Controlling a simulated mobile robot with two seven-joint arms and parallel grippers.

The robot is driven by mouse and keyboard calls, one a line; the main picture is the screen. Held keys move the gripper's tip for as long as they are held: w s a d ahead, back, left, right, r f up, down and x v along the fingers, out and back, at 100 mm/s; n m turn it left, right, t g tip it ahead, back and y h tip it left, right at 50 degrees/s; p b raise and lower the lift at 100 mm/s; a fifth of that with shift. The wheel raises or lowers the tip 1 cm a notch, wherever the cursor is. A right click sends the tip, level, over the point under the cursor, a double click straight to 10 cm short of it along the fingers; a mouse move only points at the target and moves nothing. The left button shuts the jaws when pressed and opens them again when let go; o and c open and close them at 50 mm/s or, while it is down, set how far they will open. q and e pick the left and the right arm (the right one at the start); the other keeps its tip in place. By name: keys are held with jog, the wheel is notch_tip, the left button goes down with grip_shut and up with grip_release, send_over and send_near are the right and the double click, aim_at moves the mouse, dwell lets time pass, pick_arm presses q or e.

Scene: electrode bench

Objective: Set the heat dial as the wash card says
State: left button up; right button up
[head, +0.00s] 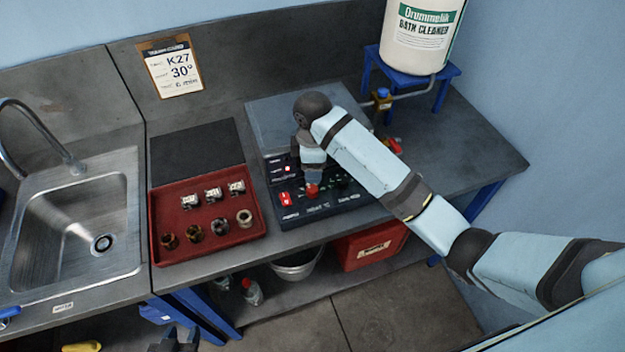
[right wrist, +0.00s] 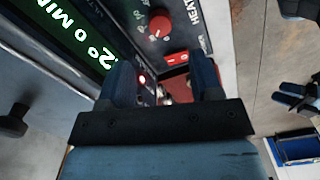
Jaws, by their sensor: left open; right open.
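The wash card (head: 172,68) on the back wall reads K27 and 30°; its smallest line is unclear. The control panel (head: 330,207) lies on the bench. Its red heat dial (head: 312,189) sits just below my right gripper (head: 313,176). In the right wrist view the dial (right wrist: 160,25) stands beyond the open, empty fingers, beside the word HEAT. The green-lit display (right wrist: 60,35) shows "2° 0 MIN"; a digit before the 2 may be hidden by a finger. My left gripper (head: 177,341) is open and empty, low at the front, away from the panel.
A red tray (head: 160,228) with several small metal parts lies left of the panel, beside the sink (head: 75,225). A red rocker switch (right wrist: 177,57) is close to the dial. A bath cleaner drum (head: 420,40) stands on a blue stand behind right. A red crate (head: 368,245) sits below.

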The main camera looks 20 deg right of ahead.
pick_arm(q)
jog(key=shift+f, duration=0.15)
pick_arm(e)
notch_tip(320, 180, up, 5)
pick_arm(q)
jog(key=shift+w, duration=0.1)
jog(key=shift+w, duration=0.25)
pick_arm(e)
jog(key=shift+f, duration=0.1)
